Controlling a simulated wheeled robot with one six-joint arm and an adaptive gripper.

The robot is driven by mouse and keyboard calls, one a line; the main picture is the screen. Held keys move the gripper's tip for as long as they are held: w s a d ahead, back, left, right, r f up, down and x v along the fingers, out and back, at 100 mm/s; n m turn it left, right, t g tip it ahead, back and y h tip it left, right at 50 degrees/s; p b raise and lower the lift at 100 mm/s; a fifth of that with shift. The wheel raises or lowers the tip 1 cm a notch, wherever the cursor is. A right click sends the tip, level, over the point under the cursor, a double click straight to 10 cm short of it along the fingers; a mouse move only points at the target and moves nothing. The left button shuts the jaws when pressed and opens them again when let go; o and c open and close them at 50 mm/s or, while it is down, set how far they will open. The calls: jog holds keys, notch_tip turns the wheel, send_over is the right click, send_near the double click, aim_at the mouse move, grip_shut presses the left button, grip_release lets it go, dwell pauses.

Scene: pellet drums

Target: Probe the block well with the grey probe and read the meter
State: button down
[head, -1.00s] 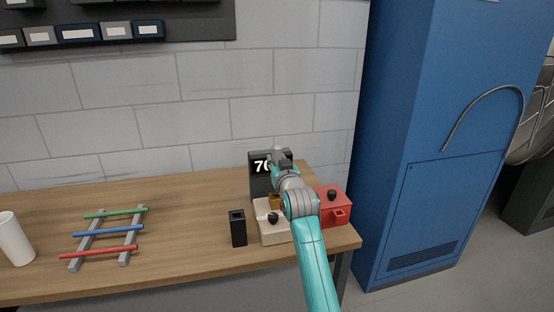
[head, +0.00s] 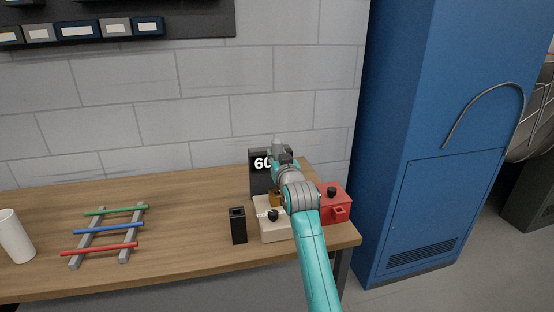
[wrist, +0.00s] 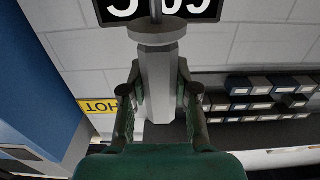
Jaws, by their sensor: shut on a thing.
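The grey probe (wrist: 158,60) shows in the wrist view, with a many-sided handle, a wider collar and a thin stem. My gripper (wrist: 158,92) is shut on its handle. The stem passes in front of the meter's display (wrist: 122,8), and its tip is out of view. In the head view the black meter (head: 261,181) reads 60 in its visible part; my arm covers the rest. The beige block unit (head: 276,233) with a black knob stands in front of the meter. A brass-coloured part (head: 275,200) shows behind it, partly hidden. I cannot tell whether the probe is in a well.
A red box (head: 336,208) with a black knob stands right of the block unit. An open black holder (head: 238,227) stands left. A rack (head: 125,247) carries green, blue and red rods. A white cup (head: 14,237) is far left. A blue cabinet (head: 415,180) borders the bench's right.

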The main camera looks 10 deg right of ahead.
aim_at(278, 146)
jog(key=shift+r, duration=1.95)
jog(key=s+r, duration=0.1)
jog(key=s, duration=1.1)
